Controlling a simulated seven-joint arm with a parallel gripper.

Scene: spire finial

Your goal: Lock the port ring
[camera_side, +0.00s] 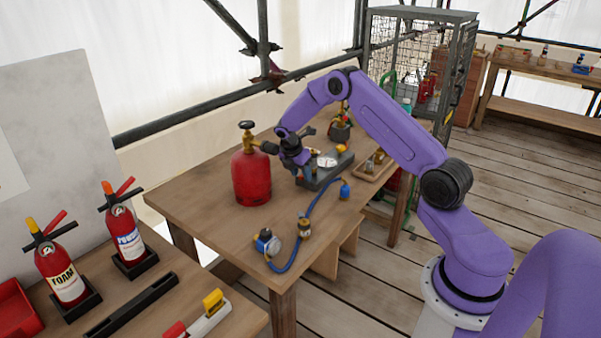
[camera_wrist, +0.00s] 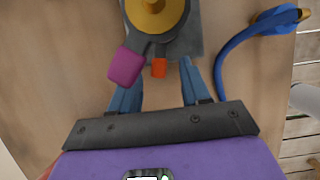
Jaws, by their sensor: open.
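In the wrist view a round grey ring part (camera_wrist: 182,14) surrounds a gold centre (camera_wrist: 150,8), cut off by the top edge. A magenta block (camera_wrist: 125,66) sits on a grey arm reaching down from it, and a small orange block (camera_wrist: 159,67) is beside that. My gripper (camera_wrist: 161,70) is open; its blue fingers stand apart, left finger by the magenta block, right finger right of the orange block. I cannot tell whether either touches. In the side view my gripper (camera_side: 301,165) is at the grey base (camera_side: 316,183) with a gauge (camera_side: 326,161), hiding the ring.
A red gas cylinder (camera_side: 251,178) stands close left of my gripper. A blue hose (camera_side: 310,222) with a gauge and fittings lies in front. A wooden tray (camera_side: 377,168) is at right. The table's front left area is bare. Extinguishers (camera_side: 125,235) stand on the nearer table.

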